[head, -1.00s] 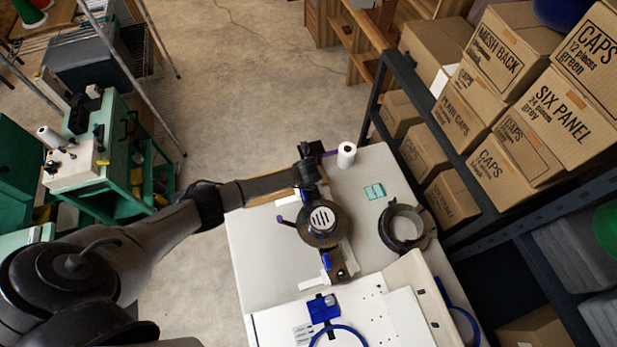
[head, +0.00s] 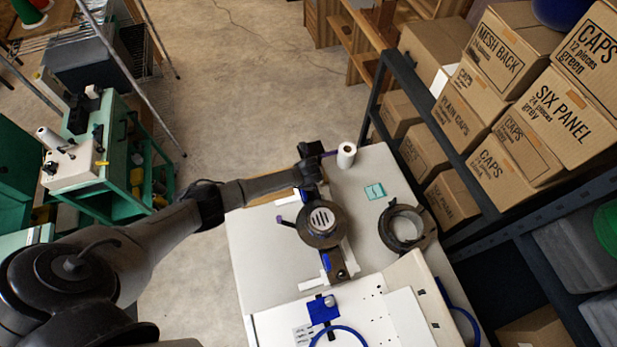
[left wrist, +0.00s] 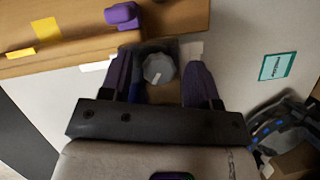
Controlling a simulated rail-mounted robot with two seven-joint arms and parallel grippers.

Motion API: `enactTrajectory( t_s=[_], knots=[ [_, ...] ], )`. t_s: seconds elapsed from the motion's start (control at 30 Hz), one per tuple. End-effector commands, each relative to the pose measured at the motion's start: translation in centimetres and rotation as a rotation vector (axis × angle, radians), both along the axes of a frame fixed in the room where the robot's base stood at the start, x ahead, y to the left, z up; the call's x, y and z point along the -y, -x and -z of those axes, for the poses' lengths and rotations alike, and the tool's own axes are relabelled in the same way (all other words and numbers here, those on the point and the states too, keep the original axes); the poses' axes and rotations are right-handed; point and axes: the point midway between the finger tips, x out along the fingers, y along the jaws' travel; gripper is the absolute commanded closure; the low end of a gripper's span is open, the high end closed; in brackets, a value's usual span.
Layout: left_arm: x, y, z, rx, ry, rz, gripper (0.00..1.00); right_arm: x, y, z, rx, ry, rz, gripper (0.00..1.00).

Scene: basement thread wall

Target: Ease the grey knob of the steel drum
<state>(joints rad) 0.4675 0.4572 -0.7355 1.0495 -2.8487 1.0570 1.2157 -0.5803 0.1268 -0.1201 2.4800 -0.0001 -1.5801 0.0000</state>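In the left wrist view a grey faceted knob (left wrist: 158,68) stands on a dark grey base (left wrist: 186,50). My left gripper (left wrist: 160,82) has its two dark purple fingers apart, one on each side of the knob, with a narrow gap visible on both sides. Any contact lower down cannot be made out. In the head view my left arm reaches in over the white table, and its wrist hides the knob and the fingertips. I cannot clearly make out the steel drum's body. My right gripper is in neither view.
A teal card (head: 374,191) and a dark ring-shaped device (head: 402,228) lie to the right on the table. A white roll (head: 346,154) stands at the far edge. Shelves of cartons (head: 570,105) border the right.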

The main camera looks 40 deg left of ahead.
Motion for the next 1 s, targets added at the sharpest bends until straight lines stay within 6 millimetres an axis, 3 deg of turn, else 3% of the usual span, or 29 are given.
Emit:
enactTrajectory(
  t_s=[0.27, 0.43, 1.0],
  knots=[
    [0.0, 0.0, -0.1, 0.000, 0.000, 0.000, 0.40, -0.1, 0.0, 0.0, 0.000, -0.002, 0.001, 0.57],
    [0.2, 0.3, -1.1, 0.001, 0.000, 0.001, 0.40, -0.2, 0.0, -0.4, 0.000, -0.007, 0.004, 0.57],
    [2.7, 3.0, -9.9, 0.001, 0.000, 0.003, 0.40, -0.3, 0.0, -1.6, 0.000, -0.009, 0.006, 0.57]
  ],
)
